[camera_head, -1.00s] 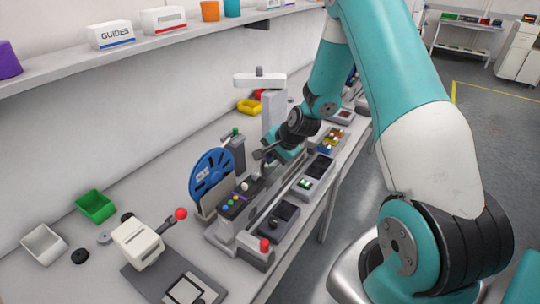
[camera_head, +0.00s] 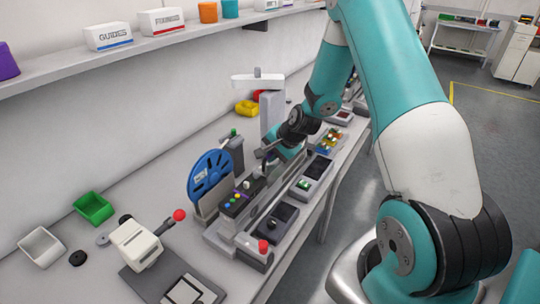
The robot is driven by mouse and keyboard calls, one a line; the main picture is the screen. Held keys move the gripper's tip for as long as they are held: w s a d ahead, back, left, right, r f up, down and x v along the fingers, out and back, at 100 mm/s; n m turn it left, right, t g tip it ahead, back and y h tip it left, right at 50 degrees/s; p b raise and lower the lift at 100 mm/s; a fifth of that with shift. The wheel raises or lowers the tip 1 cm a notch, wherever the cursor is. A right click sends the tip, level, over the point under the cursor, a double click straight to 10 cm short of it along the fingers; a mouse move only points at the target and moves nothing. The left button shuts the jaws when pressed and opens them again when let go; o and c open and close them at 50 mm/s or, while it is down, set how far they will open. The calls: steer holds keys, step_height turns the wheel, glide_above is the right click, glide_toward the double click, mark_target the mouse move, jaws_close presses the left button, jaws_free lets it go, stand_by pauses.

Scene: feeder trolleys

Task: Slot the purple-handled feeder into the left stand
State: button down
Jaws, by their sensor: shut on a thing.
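My gripper (camera_head: 264,152) is low over the bench, at the end of the teal arm, which comes down from the upper right. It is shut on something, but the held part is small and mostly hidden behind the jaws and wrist. A narrow dark unit with a purple strip and coloured buttons (camera_head: 236,203) lies just left of and below the gripper. A blue reel (camera_head: 209,178) stands upright beside it. I cannot clearly make out a purple handle, nor the left stand's slot.
A grey device with a red knob (camera_head: 262,247) is in front. A cream press with a red-ball lever (camera_head: 135,243) is at the left, near green (camera_head: 94,208) and white bins (camera_head: 41,248). A pale post (camera_head: 270,110) rises behind the gripper. A shelf (camera_head: 160,45) runs along the wall.

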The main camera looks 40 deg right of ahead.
steer(key=shift+w+d+r, duration=0.15)
steer(key=shift+w+d, duration=0.2)
steer(key=shift+d, duration=0.25)
steer(key=c, duration=1.1)
jaws_free()
steer(key=shift+s, duration=0.1)
steer(key=shift+s+f, duration=0.15)
steer(key=shift+f, duration=0.05)
steer(key=b+v, duration=0.3)
steer(key=v, duration=1.4)
steer(key=shift+a+r, duration=0.1)
steer(key=shift+r, duration=0.2)
